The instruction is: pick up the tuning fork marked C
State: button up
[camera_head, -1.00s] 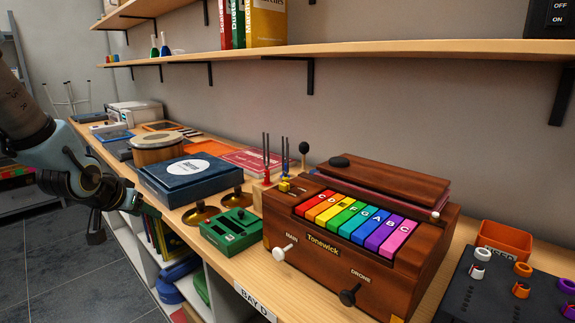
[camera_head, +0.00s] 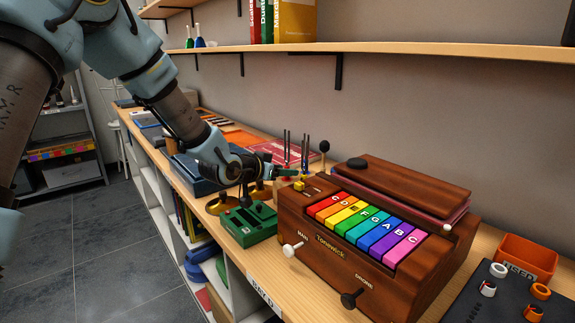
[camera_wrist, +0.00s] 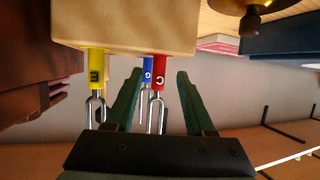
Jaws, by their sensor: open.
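The tuning fork marked C has a red handle (camera_wrist: 158,79) with a white letter and silver tines. In the wrist view, where the scene looks upside down, it is between my gripper's two green fingers (camera_wrist: 158,100), with gaps on both sides. A blue fork marked G (camera_wrist: 147,70) shows just behind it, also between the fingers in that view. A yellow fork marked E (camera_wrist: 96,82) is outside the fingers, to the left. The forks stand in a pale wooden block (camera_wrist: 125,25). In the head view my gripper (camera_head: 283,173) is open beside the forks, partly hiding them.
A brown wooden keyboard instrument (camera_head: 330,247) with coloured keys stands right beside the fork block. A green box (camera_head: 247,226) and brass cymbal-like pieces (camera_head: 220,205) are in front and left. A black-headed mallet (camera_head: 324,147) rises behind. A shelf (camera_head: 400,47) runs above.

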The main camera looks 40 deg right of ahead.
aim_at(287, 167)
jog(key=d, duration=0.1)
jog(key=d+p, duration=0.1)
jog(key=d, duration=0.1)
jog(key=shift+w+d+f+p, duration=0.25)
jog(key=shift+d+p, duration=0.05)
jog(key=shift+p, duration=0.05)
jog(key=shift+w+d+f, duration=0.1)
jog(key=shift+d+f, duration=0.1)
jog(key=shift+d, duration=0.1)
grip_shut()
